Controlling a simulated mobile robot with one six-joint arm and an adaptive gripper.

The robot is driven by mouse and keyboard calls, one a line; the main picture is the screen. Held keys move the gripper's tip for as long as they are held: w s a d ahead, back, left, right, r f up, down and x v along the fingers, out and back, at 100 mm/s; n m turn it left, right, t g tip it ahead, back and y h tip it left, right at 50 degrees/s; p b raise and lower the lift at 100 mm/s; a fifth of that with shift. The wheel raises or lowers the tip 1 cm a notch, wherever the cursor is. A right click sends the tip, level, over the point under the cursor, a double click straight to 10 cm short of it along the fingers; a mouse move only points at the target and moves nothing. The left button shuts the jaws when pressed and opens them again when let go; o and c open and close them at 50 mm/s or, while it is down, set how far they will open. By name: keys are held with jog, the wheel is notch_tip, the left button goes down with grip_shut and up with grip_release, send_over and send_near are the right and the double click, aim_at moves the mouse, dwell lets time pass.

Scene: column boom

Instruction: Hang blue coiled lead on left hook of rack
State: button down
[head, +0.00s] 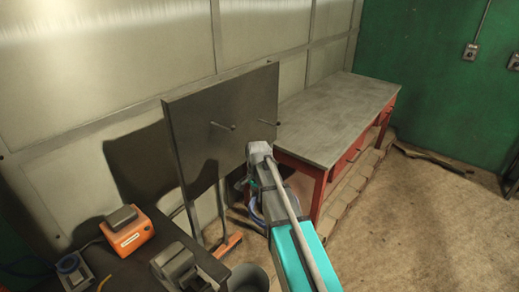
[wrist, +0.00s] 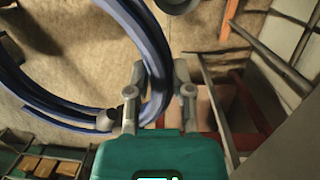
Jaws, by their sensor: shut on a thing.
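The blue coiled lead (wrist: 62,105) fills the left of the wrist view as a large loop. One side of it passes between the fingers of my gripper (wrist: 160,70), which is shut on it. In the head view a small part of the lead (head: 255,212) shows beside my arm; my arm hides the rest and most of the gripper. The rack is a dark upright panel (head: 205,150) with two pegs. The left hook (head: 222,126) and the right hook (head: 268,122) both look empty. The lead hangs below the hooks, near the panel's lower right side, apart from both.
A grey-topped table (head: 335,115) with red legs stands right of the rack. A dark bench with an orange device (head: 128,235) is at lower left. A bucket (head: 248,278) stands on the floor near the bench. Open floor (head: 420,220) lies to the right.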

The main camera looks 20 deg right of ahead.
jog(key=w+d+r+m+t+y+b, duration=0.1)
jog(key=w+d+r+m+t+y, duration=0.1)
jog(key=w+r+m+t+y, duration=0.2)
jog(key=w+d+r+m+t+y+b, duration=0.1)
jog(key=w+d+r+m+t+y, duration=0.1)
jog(key=r+m+t+y, duration=0.6)
notch_tip(320, 180, up, 4)
jog(key=w+m+y, duration=0.1)
jog(key=m, duration=0.6)
jog(key=shift+w+y, duration=0.4)
jog(key=shift+w+a, duration=0.25)
jog(key=shift+w+a+f+b, duration=0.4)
jog(key=shift+w+a, duration=0.7)
jog(key=shift+w, duration=0.4)
jog(key=shift+w+a+f+b, duration=0.4)
jog(key=shift+w+a, duration=0.75)
jog(key=shift+w, duration=0.35)
jog(key=shift+w+a+f+b, duration=0.3)
jog(key=shift+w+a+b, duration=0.2)
jog(key=shift+w+a, duration=0.8)
jog(key=shift+w+d+f, duration=0.1)
jog(key=shift+w+d, duration=0.1)
